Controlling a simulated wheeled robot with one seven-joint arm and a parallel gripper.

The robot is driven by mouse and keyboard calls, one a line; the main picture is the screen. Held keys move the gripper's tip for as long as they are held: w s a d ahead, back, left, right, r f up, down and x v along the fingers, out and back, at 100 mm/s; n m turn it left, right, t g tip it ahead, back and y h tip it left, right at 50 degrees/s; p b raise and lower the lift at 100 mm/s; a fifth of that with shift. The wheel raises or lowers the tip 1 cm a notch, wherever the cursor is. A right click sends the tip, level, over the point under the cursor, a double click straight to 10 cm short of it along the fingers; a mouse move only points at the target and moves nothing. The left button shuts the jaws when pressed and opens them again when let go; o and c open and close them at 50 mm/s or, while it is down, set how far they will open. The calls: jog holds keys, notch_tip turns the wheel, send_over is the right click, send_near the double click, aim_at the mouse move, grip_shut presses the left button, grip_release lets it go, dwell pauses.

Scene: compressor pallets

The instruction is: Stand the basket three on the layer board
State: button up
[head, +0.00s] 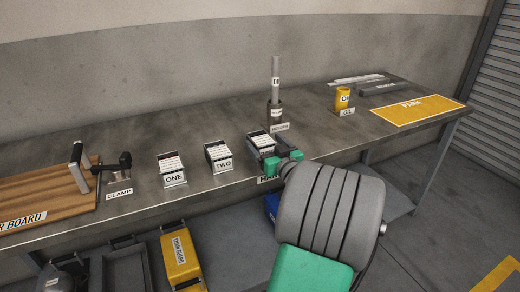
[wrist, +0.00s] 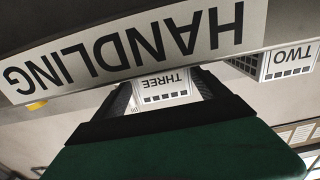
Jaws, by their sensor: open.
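Basket three (head: 261,140) stands on the bench, right of basket two, partly hidden by my gripper in the head view. In the wrist view its face (wrist: 165,88) with the word THREE shows upside down between my dark fingers. My gripper (head: 282,160) is open at the front of this basket; it also shows in the wrist view (wrist: 163,84). I cannot tell whether the fingers touch it. The layer board (head: 35,187) is a wooden board at the bench's left end, its label cut off by the picture edge.
Basket one (head: 173,170) and basket two (head: 218,156) stand between basket three and the board. A holder (head: 275,112) with a tube stands behind basket three. The HANDLING sign (wrist: 130,45) runs along the bench front.

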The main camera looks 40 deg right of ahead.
aim_at(255, 133)
jog(key=x, duration=0.4)
jog(key=shift+w+a+r, duration=0.15)
jog(key=shift+w+a, duration=0.1)
jog(key=shift+w, duration=0.15)
jog(key=shift+w+d, duration=0.15)
jog(key=shift+w, duration=0.25)
jog(key=shift+c, duration=0.5)
grip_shut()
